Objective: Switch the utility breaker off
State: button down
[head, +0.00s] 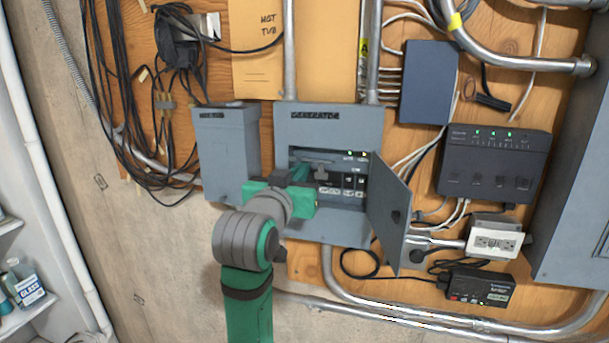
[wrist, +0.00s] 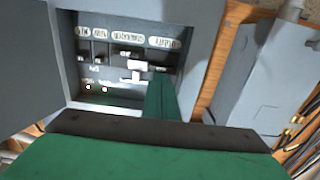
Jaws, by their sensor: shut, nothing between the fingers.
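The grey panel marked GENERATOR (head: 330,128) hangs on the board with its door (head: 390,210) swung open to the right. Inside is a row of small breakers over pale labels (head: 348,193). The wrist view is upside down. It shows a wide label that seems to read UTILITY (wrist: 163,42), and a pale breaker handle (wrist: 135,68) close to it. I cannot tell which way that handle is thrown. My gripper (head: 305,172) is at the panel's left opening. In the wrist view its fingers (wrist: 161,82) are shut and empty, beside the handle; contact is unclear.
A closed grey box (head: 225,155) stands left of the panel, close to my wrist. The open door bounds the opening on the right. A black unit with green lights (head: 495,160), an outlet box (head: 495,238) and conduits lie farther right. Cables hang at upper left.

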jog(key=shift+f, duration=0.3)
jog(key=shift+w+f, duration=0.1)
jog(key=shift+f, duration=0.15)
jog(key=shift+s+r, duration=0.2)
jog(key=shift+r, duration=0.05)
dwell(0.7)
jog(key=shift+s, duration=0.1)
